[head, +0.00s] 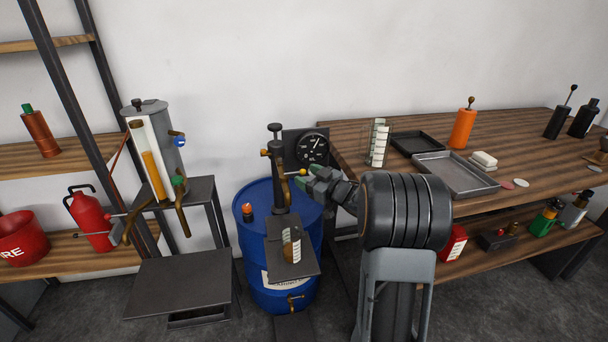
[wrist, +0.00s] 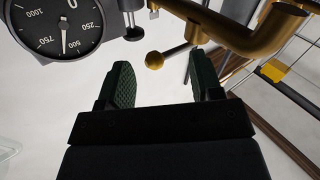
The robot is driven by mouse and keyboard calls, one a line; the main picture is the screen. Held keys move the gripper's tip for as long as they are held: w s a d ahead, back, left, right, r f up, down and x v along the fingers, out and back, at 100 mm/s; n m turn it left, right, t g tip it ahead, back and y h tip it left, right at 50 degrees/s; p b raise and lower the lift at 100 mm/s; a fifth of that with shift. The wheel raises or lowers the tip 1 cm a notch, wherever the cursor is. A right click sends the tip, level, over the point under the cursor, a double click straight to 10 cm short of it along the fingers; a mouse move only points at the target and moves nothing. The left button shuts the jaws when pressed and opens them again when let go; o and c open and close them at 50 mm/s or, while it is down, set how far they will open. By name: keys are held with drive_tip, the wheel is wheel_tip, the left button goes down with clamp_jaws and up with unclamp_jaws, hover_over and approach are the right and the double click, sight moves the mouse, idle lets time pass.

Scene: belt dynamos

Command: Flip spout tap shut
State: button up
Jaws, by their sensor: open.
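The spout tap's curved brass spout (head: 283,188) hangs from the pump on the blue drum in the head view. Its brass pipe (wrist: 262,38) crosses the upper right of the wrist view. The tap's lever ends in a brass ball (wrist: 154,60), which looks yellowish in the head view (head: 302,172). My gripper (wrist: 160,80) is open and empty, with dark green ridged pads. The ball and rod lie ahead of and between the fingertips in the picture; I cannot tell whether they touch. In the head view my gripper (head: 308,179) is just right of the spout.
A round dial gauge (head: 312,148) stands behind the spout, also in the wrist view (wrist: 52,24). A measuring cup (head: 291,246) stands on a small dark platform below. The blue drum (head: 256,211) is behind. A wooden bench (head: 350,139) is right, a tank (head: 158,150) left.

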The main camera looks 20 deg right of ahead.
drive_tip(key=v, duration=1.1)
drive_tip(key=shift+s+d+p, duration=0.15)
drive_tip(key=shift+s+p, duration=0.2)
drive_tip(key=shift+s, duration=0.05)
drive_tip(key=a+r+m+g+h+p, duration=0.3)
drive_tip(key=a+r+m+h+p, duration=0.15)
drive_tip(key=r+h+p, duration=0.45)
drive_tip(key=s+a+r+m+g+y+p, duration=0.2)
drive_tip(key=s+a+g+p, duration=0.4)
drive_tip(key=s+a+g, duration=0.4)
drive_tip(key=s+a, duration=0.4)
drive_tip(key=s, duration=0.3)
drive_tip(key=shift+d+r, duration=0.1)
